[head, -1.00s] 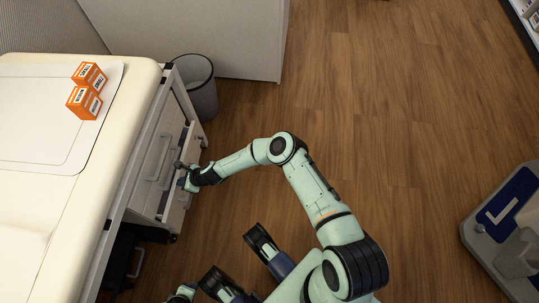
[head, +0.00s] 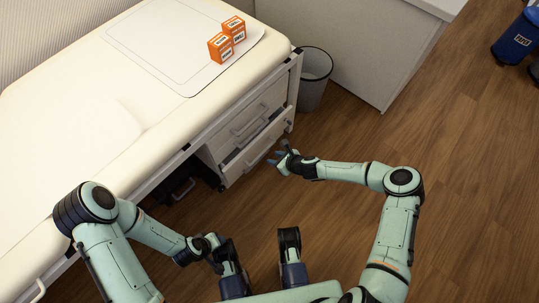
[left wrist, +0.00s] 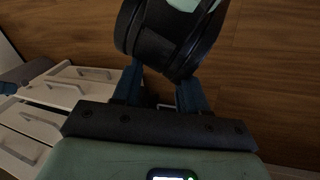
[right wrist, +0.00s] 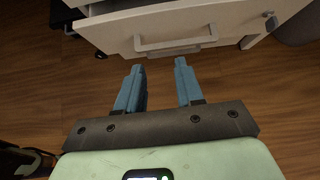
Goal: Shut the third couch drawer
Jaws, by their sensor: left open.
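The couch (head: 130,125) has a white drawer unit beneath its top, with an upper drawer (head: 262,109) and a lower drawer (head: 245,160). The lower drawer seems to stand slightly out, with a dark gap above its front. My right gripper (head: 281,158) is just in front of that drawer. In the right wrist view, its fingers (right wrist: 160,72) are apart and empty, just short of the bar handle (right wrist: 176,43). My left gripper (head: 214,262) is low in the head view, away from the drawers. Its fingers (left wrist: 160,88) are apart in the left wrist view.
Two orange boxes (head: 221,48) lie on the couch top. A grey bin (head: 313,80) stands beside the drawer unit, near a pale cabinet (head: 375,55). Wooden floor (head: 460,190) is clear at the right. A blue object (head: 518,40) stands at the far right.

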